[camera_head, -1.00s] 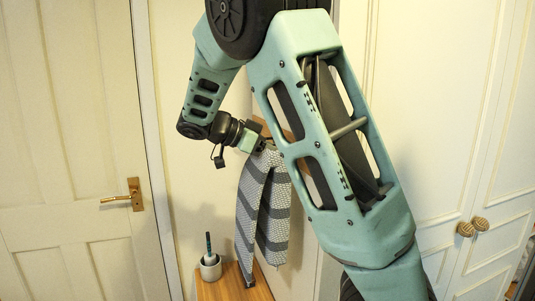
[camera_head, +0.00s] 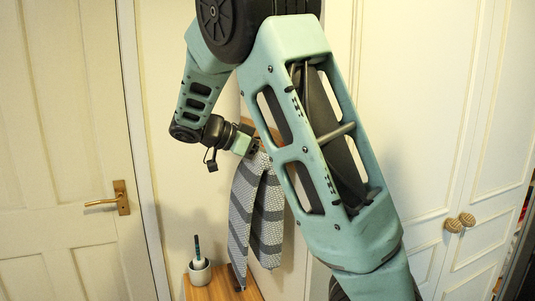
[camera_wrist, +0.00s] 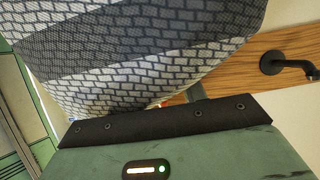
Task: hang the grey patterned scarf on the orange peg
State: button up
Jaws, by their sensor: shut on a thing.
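The grey patterned scarf (camera_head: 242,215) hangs down in two lengths from my gripper (camera_head: 256,147) in the head view. The gripper is shut on the scarf's upper part, close to a wooden rail on the wall. In the wrist view the scarf (camera_wrist: 135,50) fills the upper part, with light and dark grey brick-like bands. The dark edge of my gripper (camera_wrist: 165,120) lies below it. A small orange-red patch (camera_wrist: 178,100) shows between scarf and gripper; I cannot tell if it is the orange peg. My arm hides part of the rail in the head view.
A black peg (camera_wrist: 285,62) sticks out from the wooden rail (camera_wrist: 262,90) at the right of the wrist view. Below the scarf is a wooden top (camera_head: 212,290) with a white pot (camera_head: 200,272) holding a brush-like thing. Doors (camera_head: 60,150) stand at left and right.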

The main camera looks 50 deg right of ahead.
jog(key=o, duration=1.4)
jog(key=shift+o, duration=0.2)
jog(key=shift+a, duration=0.1)
jog(key=b+v, duration=0.2)
jog(key=v, duration=1.5)
jog(key=shift+w, duration=0.2)
jog(key=shift+r, duration=0.1)
